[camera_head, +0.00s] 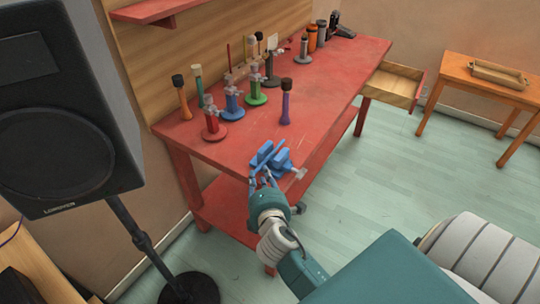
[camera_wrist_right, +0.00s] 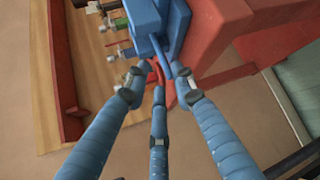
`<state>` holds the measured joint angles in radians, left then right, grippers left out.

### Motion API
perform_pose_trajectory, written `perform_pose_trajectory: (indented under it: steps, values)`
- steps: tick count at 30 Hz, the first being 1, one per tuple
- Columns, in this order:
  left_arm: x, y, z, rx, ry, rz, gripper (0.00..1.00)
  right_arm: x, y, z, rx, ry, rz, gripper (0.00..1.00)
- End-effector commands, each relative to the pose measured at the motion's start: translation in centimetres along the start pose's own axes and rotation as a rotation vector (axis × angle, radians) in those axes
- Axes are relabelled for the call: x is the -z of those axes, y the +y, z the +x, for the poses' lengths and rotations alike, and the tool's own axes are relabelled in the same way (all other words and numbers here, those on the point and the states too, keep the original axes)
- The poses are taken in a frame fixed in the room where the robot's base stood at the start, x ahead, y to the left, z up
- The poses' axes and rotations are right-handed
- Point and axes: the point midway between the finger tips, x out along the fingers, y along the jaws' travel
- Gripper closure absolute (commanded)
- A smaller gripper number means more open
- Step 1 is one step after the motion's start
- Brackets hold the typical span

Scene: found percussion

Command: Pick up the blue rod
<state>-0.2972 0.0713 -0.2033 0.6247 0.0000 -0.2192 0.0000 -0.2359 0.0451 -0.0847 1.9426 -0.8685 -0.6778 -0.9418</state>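A blue vise (camera_head: 284,158) sits at the near corner of the red workbench. A thin blue rod (camera_head: 268,158) shows slanted at the vise's left side. My right gripper (camera_head: 263,180) is at the bench edge, just below the vise and rod. In the wrist view its three fingers (camera_wrist_right: 158,90) are spread apart with nothing held between them. Whether a fingertip touches the rod, I cannot tell. My left gripper is out of view.
The red workbench (camera_head: 325,88) holds small stands in red (camera_head: 214,128), blue (camera_head: 232,106) and green (camera_head: 257,92), and a purple-handled mallet (camera_head: 286,103). A black speaker (camera_head: 62,110) stands at left. An open drawer (camera_head: 392,86) juts out at right. The floor (camera_head: 390,170) right of the bench is clear.

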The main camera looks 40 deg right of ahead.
Motion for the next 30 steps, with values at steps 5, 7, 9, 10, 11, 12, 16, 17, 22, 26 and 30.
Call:
perform_pose_trajectory:
  steps: [5,7,9,10,11,12,16,17,22,26,30]
  values:
    - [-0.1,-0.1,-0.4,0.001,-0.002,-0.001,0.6,-0.1,0.0,1.4,0.001,-0.001,0.001,0.75]
    - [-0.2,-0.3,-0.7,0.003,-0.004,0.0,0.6,-0.2,0.0,2.5,0.001,-0.001,0.0,0.75]
    - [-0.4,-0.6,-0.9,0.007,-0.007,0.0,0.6,-0.2,-0.2,3.6,0.001,0.0,0.0,0.75]
    - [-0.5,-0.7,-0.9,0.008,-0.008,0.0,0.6,-0.2,-0.2,4.1,0.0,0.0,0.001,0.75]
    - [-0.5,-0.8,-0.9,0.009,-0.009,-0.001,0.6,-0.2,-0.3,4.5,0.001,0.0,0.001,0.75]
    - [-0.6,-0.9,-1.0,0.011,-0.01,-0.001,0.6,-0.2,-0.3,4.9,0.001,0.0,0.001,0.75]
    - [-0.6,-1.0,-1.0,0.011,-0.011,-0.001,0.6,-0.1,-0.4,5.7,0.001,0.001,0.001,0.75]
    - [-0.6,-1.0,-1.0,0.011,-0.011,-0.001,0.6,-0.1,-0.4,5.7,0.001,0.002,0.001,0.75]
    - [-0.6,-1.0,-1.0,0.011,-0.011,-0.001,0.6,-0.1,-0.4,5.7,0.001,0.002,0.002,0.75]
    - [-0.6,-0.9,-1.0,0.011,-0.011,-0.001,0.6,-0.1,-0.4,5.7,0.001,0.002,0.002,0.97]
    - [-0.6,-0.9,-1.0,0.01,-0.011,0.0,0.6,-0.1,-0.5,5.7,0.002,0.002,0.002,0.98]
